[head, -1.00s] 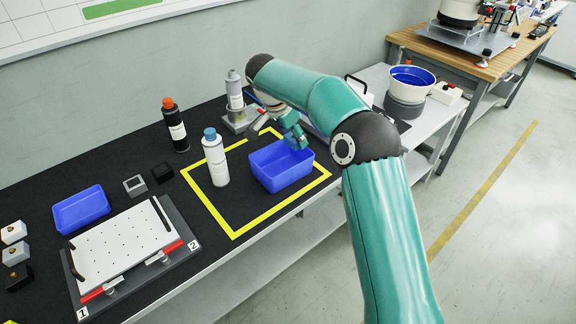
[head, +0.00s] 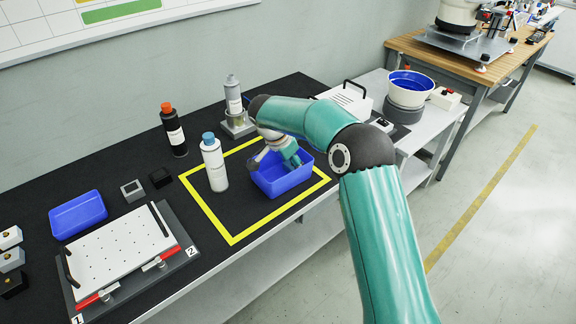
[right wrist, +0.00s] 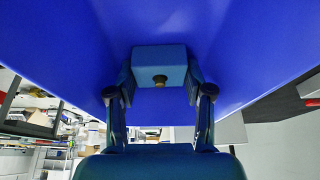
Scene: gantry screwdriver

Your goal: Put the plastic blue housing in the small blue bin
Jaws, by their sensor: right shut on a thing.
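The blue bin (head: 285,184) stands inside the yellow outline on the black table top. My right gripper (head: 295,161) reaches into its opening from above. In the right wrist view the gripper (right wrist: 160,82) is shut on the blue housing (right wrist: 158,60), a small block with a brass-coloured fitting on its face. The bin's blue walls (right wrist: 60,35) surround the housing in that view. I cannot tell whether the housing touches the bin floor. In the head view the housing is hidden by the gripper and bin. My left gripper is not in view.
A white bottle with a blue cap (head: 214,164) stands just left of the bin. A black bottle with an orange cap (head: 173,130) and a grey bottle (head: 233,95) stand behind. Another blue bin (head: 78,214) and a white perforated plate (head: 118,245) lie at the left.

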